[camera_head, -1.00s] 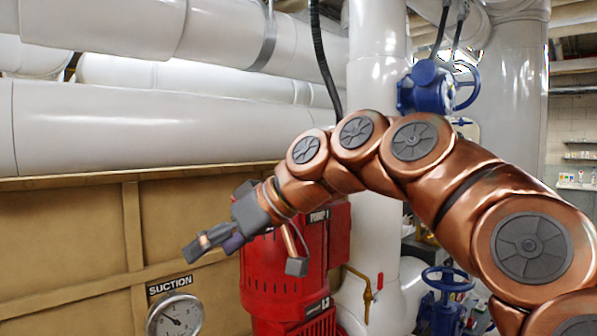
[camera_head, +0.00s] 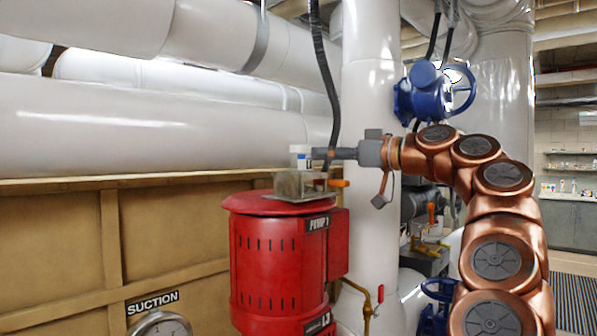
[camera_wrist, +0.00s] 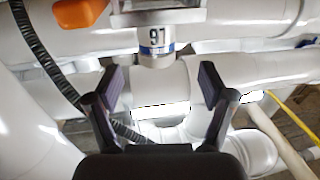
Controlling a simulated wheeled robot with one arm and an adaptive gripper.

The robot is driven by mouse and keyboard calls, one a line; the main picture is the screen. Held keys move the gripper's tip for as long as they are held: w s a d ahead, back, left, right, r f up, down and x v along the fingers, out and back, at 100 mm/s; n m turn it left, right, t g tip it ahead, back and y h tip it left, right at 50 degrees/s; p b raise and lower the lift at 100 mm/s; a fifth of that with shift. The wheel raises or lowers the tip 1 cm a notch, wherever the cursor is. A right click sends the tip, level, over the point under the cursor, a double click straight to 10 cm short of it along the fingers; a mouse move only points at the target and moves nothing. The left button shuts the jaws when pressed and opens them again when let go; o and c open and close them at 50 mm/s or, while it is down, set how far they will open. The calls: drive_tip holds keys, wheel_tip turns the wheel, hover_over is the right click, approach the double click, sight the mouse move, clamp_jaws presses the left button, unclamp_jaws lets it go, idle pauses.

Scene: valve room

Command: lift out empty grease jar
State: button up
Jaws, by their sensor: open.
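A small jar (camera_head: 301,160) with a white top and a blue band stands in a small metal tray (camera_head: 289,188) on top of the red pump. In the wrist view the jar (camera_wrist: 157,40) shows a label with dark digits, near the top centre. My gripper (camera_head: 322,153) reaches in from the right at about the jar's height, its tips close to the jar's right side. In the wrist view my gripper (camera_wrist: 161,86) has its two fingers wide apart with nothing between them. The jar lies beyond the gap. Its lower part is partly hidden by the tray in the head view.
The red pump (camera_head: 275,260) stands before a white vertical pipe (camera_head: 370,250). An orange handle (camera_head: 339,183) sits at the tray's right. A black hose (camera_head: 325,70) hangs down behind my gripper. A blue valve (camera_head: 425,92) is above my arm. Large white pipes (camera_head: 150,120) run behind.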

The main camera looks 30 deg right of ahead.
sight(302, 153)
drive_tip(key=p+x, duration=0.1)
drive_tip(key=x, duration=0.2)
drive_tip(key=p+x, duration=0.1)
drive_tip(key=x, duration=0.2)
drive_tip(key=shift+w+d+r+p, duration=0.1)
drive_tip(key=shift+w+r+p, duration=0.05)
drive_tip(key=shift+w+p, duration=0.25)
drive_tip(key=shift+w+a, duration=0.2)
drive_tip(key=shift+w, duration=0.2)
drive_tip(key=shift+c, duration=0.3)
drive_tip(key=c, duration=1.5)
